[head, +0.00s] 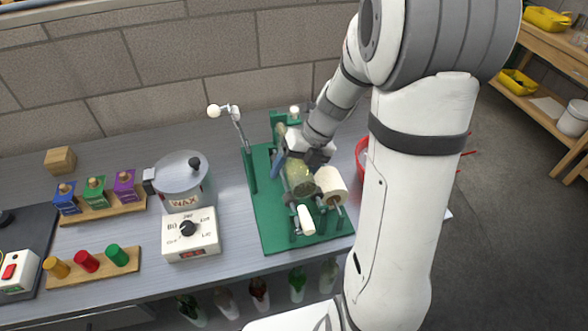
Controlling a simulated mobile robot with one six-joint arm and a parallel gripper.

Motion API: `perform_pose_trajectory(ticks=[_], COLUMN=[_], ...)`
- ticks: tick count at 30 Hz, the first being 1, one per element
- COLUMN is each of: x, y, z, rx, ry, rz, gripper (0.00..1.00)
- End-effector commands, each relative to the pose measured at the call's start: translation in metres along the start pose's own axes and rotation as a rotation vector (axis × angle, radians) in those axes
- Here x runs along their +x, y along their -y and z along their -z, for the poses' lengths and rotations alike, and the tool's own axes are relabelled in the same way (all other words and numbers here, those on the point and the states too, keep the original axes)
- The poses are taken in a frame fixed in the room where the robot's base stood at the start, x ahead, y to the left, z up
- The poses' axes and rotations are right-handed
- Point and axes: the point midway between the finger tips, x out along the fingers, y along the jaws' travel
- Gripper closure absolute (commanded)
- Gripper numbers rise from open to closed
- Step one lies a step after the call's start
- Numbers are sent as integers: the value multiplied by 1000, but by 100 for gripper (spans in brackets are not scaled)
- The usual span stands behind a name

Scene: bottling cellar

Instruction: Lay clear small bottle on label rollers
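The green labelling machine (264,207) stands on the grey bench, with its label rollers in the middle of its base. A clear, slightly yellowish small bottle (301,180) lies on its side at the rollers, beside a cream label roll (331,185). Whether it rests fully on the rollers is hard to see. My gripper (290,161) is right over the bottle's upper part, coming down from the upper right. Its fingers are mostly hidden by the gripper's own body, and I cannot tell whether they grip the bottle.
A lever with a white knob (214,111) rises at the machine's left. A wax pot (181,180) and its control box (190,234) stand further left. A red container (362,158) is behind my arm. Several bottles (297,281) stand below the bench's front edge.

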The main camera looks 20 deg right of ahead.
Motion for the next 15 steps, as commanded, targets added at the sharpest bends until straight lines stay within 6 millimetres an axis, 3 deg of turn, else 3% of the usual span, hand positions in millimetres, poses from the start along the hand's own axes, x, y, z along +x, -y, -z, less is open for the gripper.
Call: perform_pose_trajectory(ticks=[9,15], x=[-1,-27], y=[1,0], z=[0,0], rx=[1,0], ry=[-1,4], rz=[0,1], gripper=[21,21])
